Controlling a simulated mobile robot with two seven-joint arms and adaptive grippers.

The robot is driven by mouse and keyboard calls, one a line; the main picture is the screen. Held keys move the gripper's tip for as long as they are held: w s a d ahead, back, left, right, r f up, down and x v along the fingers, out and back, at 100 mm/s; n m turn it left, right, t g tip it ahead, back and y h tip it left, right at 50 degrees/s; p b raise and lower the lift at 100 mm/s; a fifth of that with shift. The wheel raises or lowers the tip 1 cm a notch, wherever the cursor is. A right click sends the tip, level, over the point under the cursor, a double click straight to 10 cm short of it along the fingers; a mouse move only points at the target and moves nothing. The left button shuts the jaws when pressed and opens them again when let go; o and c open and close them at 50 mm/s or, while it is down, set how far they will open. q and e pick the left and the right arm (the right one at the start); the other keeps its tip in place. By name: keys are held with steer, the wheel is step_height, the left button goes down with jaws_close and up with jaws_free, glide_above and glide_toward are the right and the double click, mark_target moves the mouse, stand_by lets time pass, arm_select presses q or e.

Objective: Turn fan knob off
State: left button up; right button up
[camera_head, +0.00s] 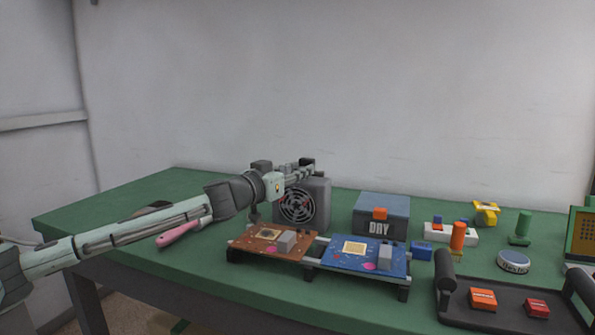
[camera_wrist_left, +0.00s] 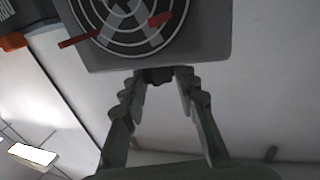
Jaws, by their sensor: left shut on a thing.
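The fan (camera_head: 318,207) is a grey box with a round grille on its front, standing at the back of the green table. My left gripper (camera_head: 307,166) reaches over its top from the left. In the left wrist view the fan (camera_wrist_left: 215,55) is at the top, with dark and reddish parts at the grille. A small dark knob (camera_wrist_left: 158,76) sits at the fan's edge, and the fingertips of my left gripper (camera_wrist_left: 161,80) are closed on either side of it. Which way the knob is turned cannot be told. My right gripper is not in view.
A brown board (camera_head: 262,250) and a blue board (camera_head: 345,263) lie on a rack before the fan. A blue-grey box marked DRY (camera_head: 380,207) stands to its right. A pink-handled tool (camera_head: 180,232) lies under my left arm. A dark tray (camera_head: 515,312) is front right.

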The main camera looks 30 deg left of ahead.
arm_select(q)
jaws_close()
steer(key=shift+d, duration=0.1)
steer(key=n+y, duration=0.1)
steer(key=n+y+b, duration=0.1)
steer(key=y, duration=0.1)
steer(key=n+y, duration=0.1)
steer(key=shift+d, duration=0.25)
steer(key=shift+r+n+g+y+b, duration=0.1)
steer(key=shift+n+g+y+b, duration=0.4)
steer(key=shift+y, duration=0.9)
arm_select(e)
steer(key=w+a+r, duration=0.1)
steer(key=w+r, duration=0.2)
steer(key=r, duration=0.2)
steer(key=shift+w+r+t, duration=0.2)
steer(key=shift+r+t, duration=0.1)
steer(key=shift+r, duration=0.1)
arm_select(q)
steer(key=shift+a, duration=0.1)
steer(key=o, duration=0.9)
jaws_free()
